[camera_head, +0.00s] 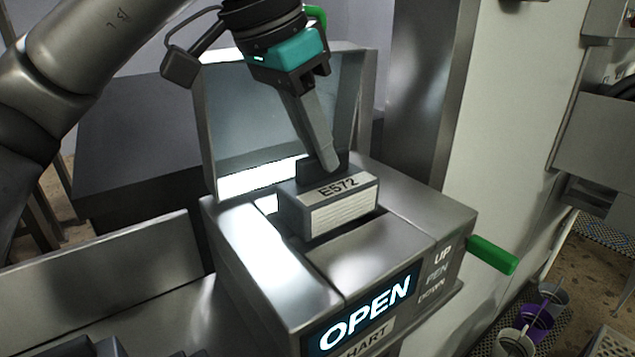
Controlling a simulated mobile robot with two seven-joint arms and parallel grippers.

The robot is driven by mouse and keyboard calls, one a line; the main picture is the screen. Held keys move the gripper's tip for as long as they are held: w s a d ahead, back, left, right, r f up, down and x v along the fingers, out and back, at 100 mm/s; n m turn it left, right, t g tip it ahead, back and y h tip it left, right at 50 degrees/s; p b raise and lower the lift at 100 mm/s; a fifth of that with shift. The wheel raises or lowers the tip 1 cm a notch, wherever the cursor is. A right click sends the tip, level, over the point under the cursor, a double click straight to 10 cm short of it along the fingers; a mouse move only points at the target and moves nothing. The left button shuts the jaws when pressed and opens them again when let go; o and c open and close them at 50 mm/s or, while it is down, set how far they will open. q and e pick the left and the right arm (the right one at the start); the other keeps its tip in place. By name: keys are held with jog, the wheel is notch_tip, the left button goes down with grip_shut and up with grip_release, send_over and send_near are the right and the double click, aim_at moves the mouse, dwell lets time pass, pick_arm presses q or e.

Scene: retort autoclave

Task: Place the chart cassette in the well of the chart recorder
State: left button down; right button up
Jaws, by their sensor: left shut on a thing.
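The chart cassette (338,205), a grey block labelled E572 with a pale ribbed front face, is at the well (270,203) of the chart recorder (270,262). Its lower part is hidden below the well's rim, and its top stands above the rim. I cannot tell whether it touches the well floor. My left gripper (322,160) reaches down from above and is shut on the cassette at its rear, where dark parts stand up. The recorder's lid (285,125) stands open behind. My right gripper is not in view.
A sign reading OPEN (365,315) is on the recorder's front. A green lever (491,255) sticks out to the right beside the UP, PEN, DOWN lettering. Purple and grey cups (535,318) are low at right. A pale wall panel (505,130) rises at right.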

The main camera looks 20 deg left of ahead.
aim_at(316, 179)
pick_arm(q)
jog(key=shift+f, duration=2.2)
jog(key=shift+f+b, duration=0.25)
jog(key=shift+b, duration=0.15)
jog(key=c, duration=0.8)
grip_release()
jog(key=shift+r, duration=0.1)
jog(key=shift+c, duration=0.2)
jog(key=shift+r, duration=0.1)
jog(key=shift+r+p, duration=0.25)
jog(key=shift+p, duration=0.1)
jog(key=v, duration=1.1)
jog(key=shift+r, duration=0.3)
jog(key=shift+s+a, duration=0.1)
